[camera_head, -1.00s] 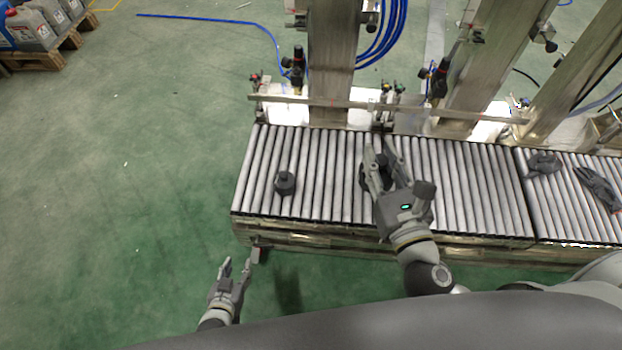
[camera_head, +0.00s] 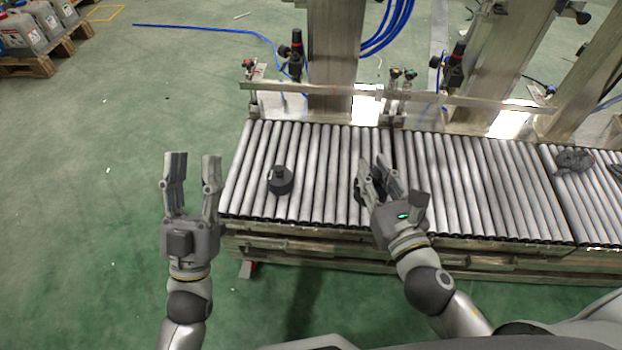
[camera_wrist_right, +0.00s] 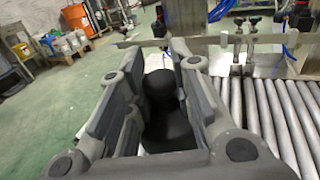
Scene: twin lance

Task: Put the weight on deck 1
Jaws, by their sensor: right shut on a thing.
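A dark weight (camera_head: 281,182) with a small knob on top stands upright on the left part of the roller deck (camera_head: 320,190). No label shows which section is deck 1. My right gripper (camera_head: 376,165) is over the rollers to its right, shut on a second dark weight (camera_head: 360,191), mostly hidden by the fingers. In the right wrist view this weight (camera_wrist_right: 164,110) sits between the two fingers. I cannot tell whether it touches the rollers. My left gripper (camera_head: 194,160) is open and empty, left of the deck's left end.
Metal posts (camera_head: 334,60) and a rail (camera_head: 310,90) with valves stand along the deck's far side. A dark object (camera_head: 573,161) lies on the rollers at far right. Rollers between the standing weight and my right gripper are bare. Green floor (camera_head: 90,220) is open at left.

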